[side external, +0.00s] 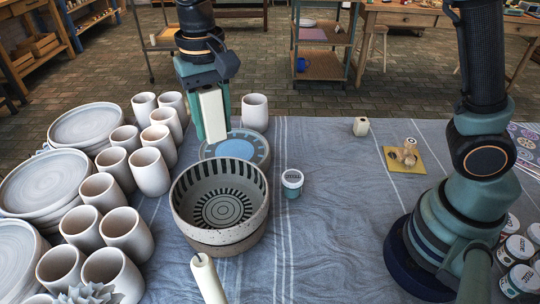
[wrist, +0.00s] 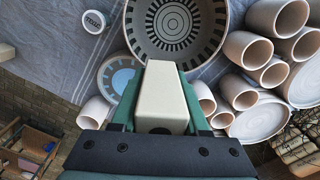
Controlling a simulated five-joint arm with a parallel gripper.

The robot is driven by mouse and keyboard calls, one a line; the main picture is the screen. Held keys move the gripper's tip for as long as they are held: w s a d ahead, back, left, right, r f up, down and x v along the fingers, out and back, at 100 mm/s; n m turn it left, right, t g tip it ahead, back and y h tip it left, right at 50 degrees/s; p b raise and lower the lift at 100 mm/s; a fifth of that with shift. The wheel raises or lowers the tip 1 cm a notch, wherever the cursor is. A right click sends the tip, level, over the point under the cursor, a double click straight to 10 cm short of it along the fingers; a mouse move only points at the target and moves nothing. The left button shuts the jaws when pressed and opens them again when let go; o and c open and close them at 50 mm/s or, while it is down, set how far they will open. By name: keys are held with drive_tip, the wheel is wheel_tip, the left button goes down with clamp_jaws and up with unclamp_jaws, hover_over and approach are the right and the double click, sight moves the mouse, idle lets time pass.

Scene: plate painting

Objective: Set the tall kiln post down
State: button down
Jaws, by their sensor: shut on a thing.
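The tall kiln post (side external: 212,117) is a cream, square-sided block. My gripper (side external: 211,128) is shut on it and holds it upright in the side view, with green fingers on either side. Its lower end overlaps the left part of the blue-centred plate (side external: 258,150), behind the bowl; I cannot tell how far above the surface it is. In the wrist view my gripper (wrist: 164,100) has the post (wrist: 168,88) between its fingers, its far end seen against the bowl's rim.
The large striped bowl (side external: 260,204) stands just in front. White cups (side external: 150,172) and stacked plates (side external: 45,185) crowd the left. A small jar (side external: 292,184), a short cream block (side external: 360,126) and a yellow card (side external: 392,160) lie right. Bare cloth (side external: 330,200) lies between.

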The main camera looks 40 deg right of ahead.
drive_tip(key=w+d+m, duration=0.2)
drive_tip(key=d+m, duration=0.1)
drive_tip(key=d, duration=1)
drive_tip(key=m, duration=0.3)
hover_over(311, 154)
wheel_tip(311, 154, down, 20)
drive_tip(key=shift+a+f, duration=0.1)
drive_tip(key=shift+f, duration=0.05)
drive_tip(key=shift+f, duration=0.15)
drive_tip(key=shift+c, duration=2)
unclamp_jaws()
